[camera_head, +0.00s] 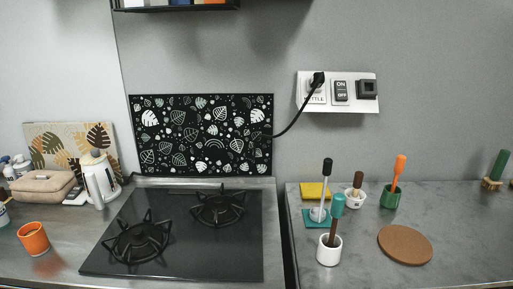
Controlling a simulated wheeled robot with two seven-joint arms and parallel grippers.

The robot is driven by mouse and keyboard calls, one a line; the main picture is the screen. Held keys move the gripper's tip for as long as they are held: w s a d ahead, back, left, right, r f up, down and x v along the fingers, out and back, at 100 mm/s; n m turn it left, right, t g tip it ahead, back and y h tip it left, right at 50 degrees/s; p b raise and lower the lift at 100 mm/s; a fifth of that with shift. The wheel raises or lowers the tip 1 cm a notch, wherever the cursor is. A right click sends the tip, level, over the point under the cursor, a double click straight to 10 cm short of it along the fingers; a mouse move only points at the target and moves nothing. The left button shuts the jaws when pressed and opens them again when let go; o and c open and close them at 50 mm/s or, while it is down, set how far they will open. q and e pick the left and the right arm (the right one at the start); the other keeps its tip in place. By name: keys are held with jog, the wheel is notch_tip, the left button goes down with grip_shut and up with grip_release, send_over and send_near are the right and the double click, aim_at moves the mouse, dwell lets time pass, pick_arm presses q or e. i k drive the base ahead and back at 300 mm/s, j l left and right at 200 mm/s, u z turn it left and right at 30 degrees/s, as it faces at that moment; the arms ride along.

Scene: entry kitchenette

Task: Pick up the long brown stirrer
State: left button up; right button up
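Several stick-like tools stand in holders on the grey counter right of the stove. One has a brown shaft (333,234) with a teal top and stands in a white cup (329,251) at the front. A shorter one with a brown top (358,181) stands in a small white pot (355,200) behind it. I cannot tell for sure which is the long brown stirrer; the front one shows more brown length. Neither gripper is in view.
A black-topped tool (327,166) stands by a teal mat (312,222) and yellow block (313,191). An orange tool (399,167) stands in a green cup (390,198). A round cork mat (405,245) lies right. A stove (190,255), kettle (99,179) and orange cup (34,239) are left.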

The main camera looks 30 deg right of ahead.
aim_at(338, 201)
jog(key=k+l, duration=0.1)
jog(key=l, duration=0.3)
jog(key=k+l, duration=0.15)
jog(key=l, duration=0.25)
jog(key=k+l, duration=0.1)
jog(key=l, duration=0.3)
jog(key=k+l, duration=0.1)
jog(key=l, duration=0.3)
jog(key=k+l, duration=0.15)
jog(key=l, duration=0.25)
